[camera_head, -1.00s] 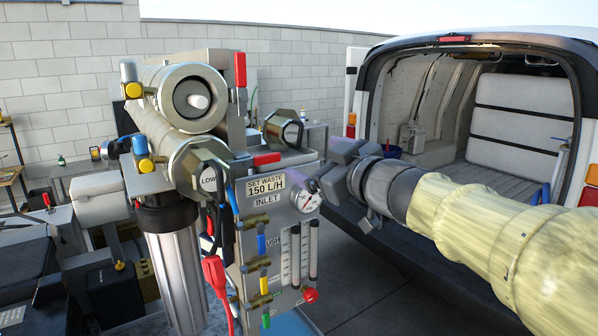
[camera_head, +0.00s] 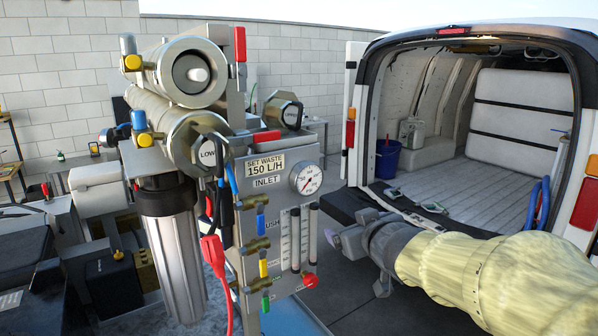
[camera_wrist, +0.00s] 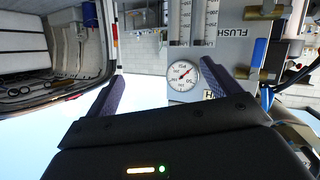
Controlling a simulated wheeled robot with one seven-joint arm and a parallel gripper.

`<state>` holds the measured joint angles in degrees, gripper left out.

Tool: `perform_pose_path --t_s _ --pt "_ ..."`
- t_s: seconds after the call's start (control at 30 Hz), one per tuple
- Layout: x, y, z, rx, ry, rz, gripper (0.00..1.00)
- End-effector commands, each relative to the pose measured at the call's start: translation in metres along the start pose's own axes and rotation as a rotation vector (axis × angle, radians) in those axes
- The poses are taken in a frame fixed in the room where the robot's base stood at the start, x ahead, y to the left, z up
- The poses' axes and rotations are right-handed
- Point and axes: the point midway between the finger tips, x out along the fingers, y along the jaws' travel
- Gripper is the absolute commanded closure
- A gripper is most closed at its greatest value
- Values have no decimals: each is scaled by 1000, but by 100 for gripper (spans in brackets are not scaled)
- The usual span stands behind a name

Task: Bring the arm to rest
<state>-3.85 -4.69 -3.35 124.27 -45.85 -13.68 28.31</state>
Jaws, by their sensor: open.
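My gripper (camera_head: 347,238) is open with nothing between its fingers. In the head view it is low in front of the van's rear bumper, to the right of the membrane rig, apart from both. My sleeved arm comes in from the lower right. In the wrist view my gripper's two dark purple fingers (camera_wrist: 160,86) stand wide apart. The membrane rig has two steel tubes (camera_head: 190,78) at the top and a panel with a round gauge (camera_head: 306,178), which also shows in the wrist view (camera_wrist: 182,74) beside one fingertip.
The open van (camera_head: 520,170) fills the right side; a blue bucket (camera_head: 387,157) stands in its load bay. Red, blue and black leads hang on the rig's front. A clear filter housing (camera_head: 175,265) hangs at its left. Paved floor shows between rig and van.

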Motion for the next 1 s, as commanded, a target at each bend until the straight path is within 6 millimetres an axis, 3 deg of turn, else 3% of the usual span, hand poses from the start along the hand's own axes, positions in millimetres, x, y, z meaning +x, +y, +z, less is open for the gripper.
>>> perform_pose_path --t_s 0.03,0.27,0.4,0.53,0.6,0.7,1.0 --pt "5 -2 38 29 -74 21 11" --pt "-2 -17 179 144 -425 79 11" --pt "-24 -37 260 218 -653 79 11" --pt "-52 -61 324 289 -851 57 11" --pt "-66 -72 346 322 -932 41 11" --pt "-78 -82 362 350 -997 25 11" --pt "-82 -84 363 355 -1010 20 11"
